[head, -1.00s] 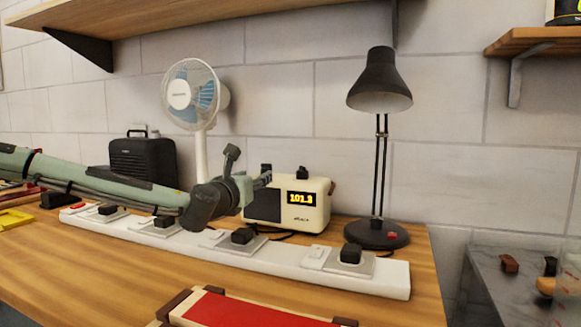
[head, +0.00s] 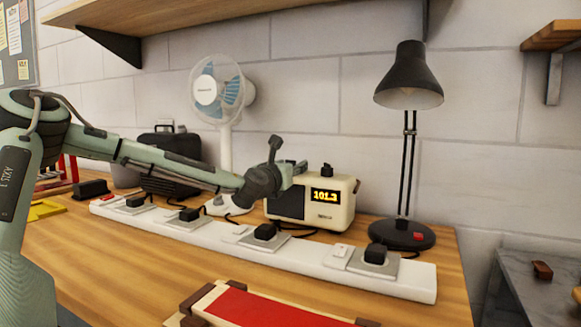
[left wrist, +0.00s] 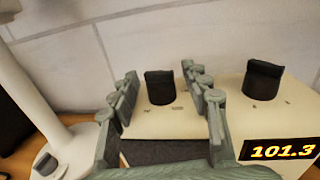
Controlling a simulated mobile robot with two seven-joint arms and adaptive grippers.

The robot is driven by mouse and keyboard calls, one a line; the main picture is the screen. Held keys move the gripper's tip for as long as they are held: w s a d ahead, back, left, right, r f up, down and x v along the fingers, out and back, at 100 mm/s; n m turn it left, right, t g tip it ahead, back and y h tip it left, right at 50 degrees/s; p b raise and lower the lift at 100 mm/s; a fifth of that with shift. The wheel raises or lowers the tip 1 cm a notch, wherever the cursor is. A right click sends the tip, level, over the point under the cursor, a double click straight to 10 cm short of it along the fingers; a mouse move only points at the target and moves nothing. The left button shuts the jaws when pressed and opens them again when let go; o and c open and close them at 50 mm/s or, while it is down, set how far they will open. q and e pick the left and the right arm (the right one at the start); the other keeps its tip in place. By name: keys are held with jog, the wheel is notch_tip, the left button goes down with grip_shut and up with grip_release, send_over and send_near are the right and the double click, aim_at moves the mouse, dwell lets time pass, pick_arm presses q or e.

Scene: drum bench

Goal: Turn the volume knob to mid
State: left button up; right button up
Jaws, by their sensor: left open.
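The cream radio (head: 342,212) stands on the bench against the wall, with a dark grille and a lit display reading 101.3. Two black knobs are on its top. The right knob (head: 327,170) shows in both views; the left one is hidden behind my gripper in the head view. My left gripper (head: 298,166) is open at the radio's top left. In the left wrist view, the left knob (left wrist: 160,87) shows between its spread fingers, and the right knob (left wrist: 262,80) is outside them. I cannot tell whether the fingers touch the left knob, or which knob is volume.
A white power strip (head: 385,281) with black plugs runs in front of the radio. A black lamp (head: 402,236) stands right, a white fan (head: 226,150) left. A red-topped item (head: 265,308) lies at the front edge. A shelf (head: 200,15) hangs above.

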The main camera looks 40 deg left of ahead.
pick_arm(q)
grip_shut()
dwell(0.4)
